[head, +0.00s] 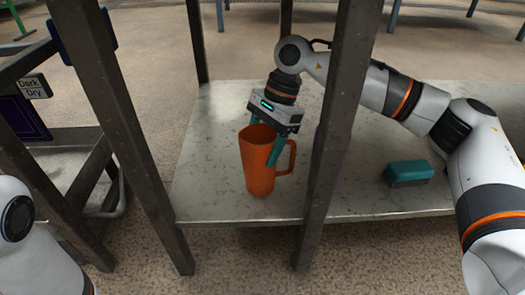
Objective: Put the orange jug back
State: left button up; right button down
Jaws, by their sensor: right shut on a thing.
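The orange jug (259,170) stands upright on the lower metal shelf (205,185), with its handle to the right. My right gripper (265,140) reaches down from above with its teal fingers at the jug's rim. One finger is at the rim's far left, the other in front on the right side near the handle. It is shut on the jug. The jug's base appears to rest on the shelf. My left gripper is not in view; only part of my left arm shows at the lower left.
A teal scrubber block (408,172) lies on the shelf to the right. A dark metal post (340,130) stands close to the right of the jug, and another post (125,125) stands to the left. A rack with a "Dark Dry" label (33,87) is at the far left.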

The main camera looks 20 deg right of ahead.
jog(key=shift+r, duration=0.15)
jog(key=shift+c, duration=1.6)
grip_release()
jog(key=p+v, duration=0.8)
jog(key=v, duration=0.4)
